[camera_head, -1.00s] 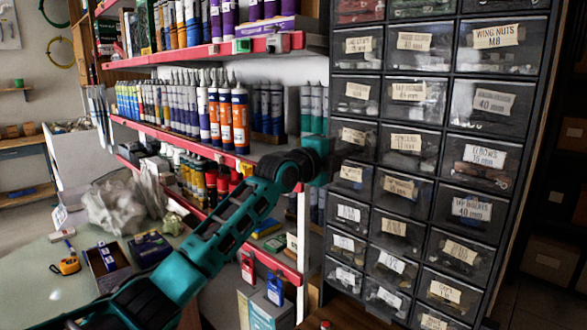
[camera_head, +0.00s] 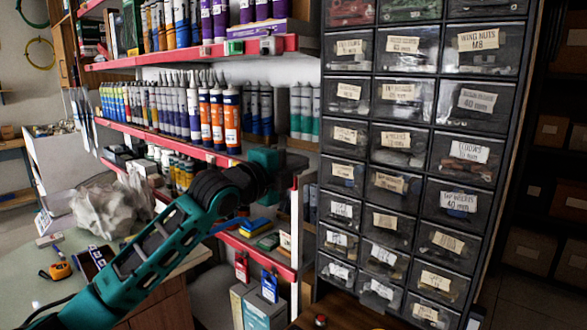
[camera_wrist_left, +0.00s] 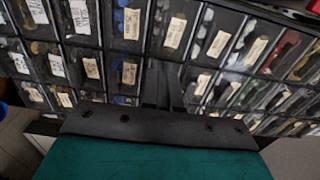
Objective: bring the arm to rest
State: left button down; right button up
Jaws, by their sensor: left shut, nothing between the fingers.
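My left arm (camera_head: 160,243) comes in from the lower left, teal and black. It ends in my left gripper (camera_head: 287,164), which is in front of the shelf post and just left of the drawer cabinet (camera_head: 318,240). The gripper's fingers are hard to make out in the head view. In the left wrist view the dark fingers (camera_wrist_left: 170,92) are together and empty, with labelled drawers beyond them. I cannot tell how far they are from the drawer fronts. My right gripper is not in view.
Red-edged shelves (camera_head: 185,143) with tubes and cartridges stand behind my arm. A pale green table (camera_head: 40,285) at lower left holds a crumpled plastic bag (camera_head: 108,208) and a tape measure (camera_head: 60,270). A wooden surface (camera_head: 345,315) lies below the cabinet.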

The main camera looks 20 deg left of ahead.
pick_arm(q)
jog(key=s+d+f+n+g, duration=0.1)
jog(key=s+f+n, duration=0.2)
jog(key=f, duration=0.6)
jog(key=s+d+f+n+g+y, duration=0.1)
jog(key=s+d+f+n, duration=0.2)
jog(key=f, duration=0.5)
jog(key=s+f+n+g, duration=0.1)
jog(key=s+f+n, duration=0.25)
jog(key=f, duration=0.55)
jog(key=s+f+n+g+y, duration=0.1)
jog(key=s+f+n, duration=0.4)
jog(key=s+f, duration=0.4)
jog(key=s+f+n+g+y, duration=0.2)
jog(key=s+f+n, duration=0.3)
jog(key=s+f, duration=0.4)
jog(key=s, duration=0.4)
jog(key=shift+s+d, duration=0.2)
jog(key=shift+s, duration=0.1)
jog(key=shift+w, duration=0.1)
